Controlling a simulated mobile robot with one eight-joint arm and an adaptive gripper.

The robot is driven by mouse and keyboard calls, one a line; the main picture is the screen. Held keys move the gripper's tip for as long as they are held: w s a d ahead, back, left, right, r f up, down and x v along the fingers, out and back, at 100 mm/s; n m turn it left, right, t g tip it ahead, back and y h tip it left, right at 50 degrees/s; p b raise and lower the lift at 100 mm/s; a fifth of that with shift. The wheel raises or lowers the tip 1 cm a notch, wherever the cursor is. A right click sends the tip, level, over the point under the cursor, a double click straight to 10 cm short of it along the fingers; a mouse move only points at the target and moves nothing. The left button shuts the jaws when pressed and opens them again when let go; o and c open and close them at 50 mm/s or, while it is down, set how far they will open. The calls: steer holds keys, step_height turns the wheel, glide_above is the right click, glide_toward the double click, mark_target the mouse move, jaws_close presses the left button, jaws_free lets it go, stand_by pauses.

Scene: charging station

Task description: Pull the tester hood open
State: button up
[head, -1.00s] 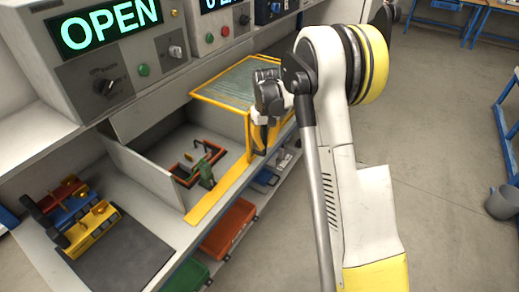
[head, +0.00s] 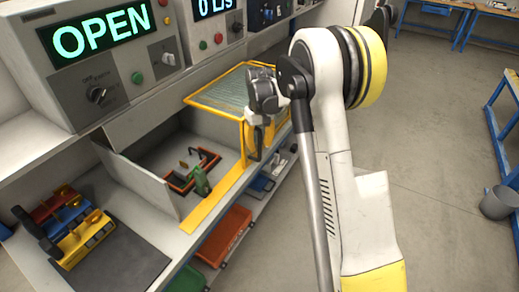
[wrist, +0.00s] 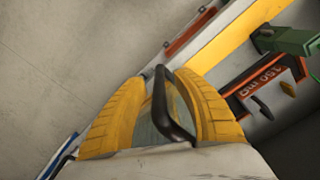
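The tester hood (head: 222,90) has a yellow frame and a clear pane, with a black handle (wrist: 168,108) at its front. It sits to the right of the exposed bay, which holds a red-orange fixture (head: 178,181) with a green clamp (head: 201,181). The display (head: 103,31) reads OPEN. My gripper (head: 257,142) is at the hood's front side. In the wrist view, its yellow fingertips (wrist: 163,76) close in on both sides of the black handle, which runs between them. The exact finger contact is partly hidden.
Red, blue and yellow blocks (head: 70,225) stand on a dark mat (head: 130,258) at the left. A yellow rail (head: 212,208) edges the bench. Red-orange (head: 225,232) and blue bins lie on the shelf below. Open floor and a grey bucket (head: 497,201) are at the right.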

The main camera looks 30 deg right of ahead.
mark_target(259, 128)
step_height(259, 128, up, 10)
steer(key=shift+f, duration=0.15)
stand_by(0.5)
steer(key=s+a+r+t, duration=0.2)
steer(key=s+a+r, duration=0.2)
steer(key=s+r, duration=0.15)
steer(key=s+a+r+t, duration=0.1)
steer(key=s+a+r, duration=0.3)
steer(key=s, duration=0.3)
steer(key=s+a+f+t, duration=0.2)
steer(key=s, duration=0.6)
steer(key=s+a+f+t, duration=0.2)
steer(key=s+a, duration=0.1)
steer(key=s, duration=0.5)
steer(key=shift+s, duration=0.15)
